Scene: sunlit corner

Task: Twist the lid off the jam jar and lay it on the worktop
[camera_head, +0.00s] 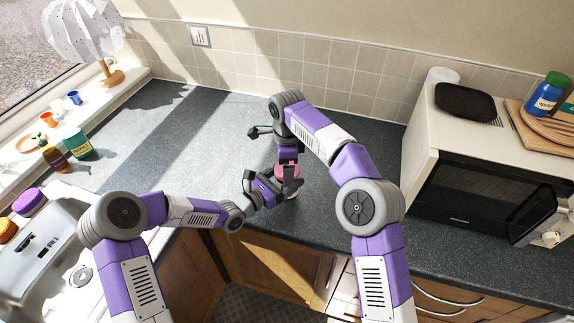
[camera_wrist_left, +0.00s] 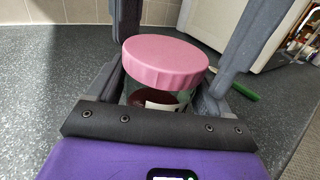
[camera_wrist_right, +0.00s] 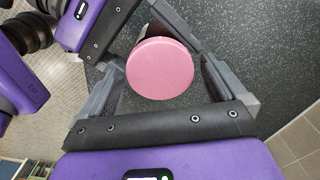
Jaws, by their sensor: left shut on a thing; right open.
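The jam jar (camera_wrist_left: 158,98) is clear glass with dark red contents and stands upright on the worktop (camera_head: 190,130). Its pink lid (camera_wrist_left: 165,62) sits on top; the lid also shows from above in the right wrist view (camera_wrist_right: 160,68) and partly in the head view (camera_head: 288,169). My left gripper (camera_head: 284,190) is shut on the jar's body from the side, below the lid. My right gripper (camera_wrist_right: 163,72) points down from above, open, with its fingers on either side of the lid. Gaps show between those fingers and the lid. Both grippers hide much of the jar in the head view.
A microwave (camera_head: 468,180) stands to the right, with a black tray (camera_head: 466,102) on top. Cups and jars line the windowsill at left. The worktop left of and behind the jar is largely clear.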

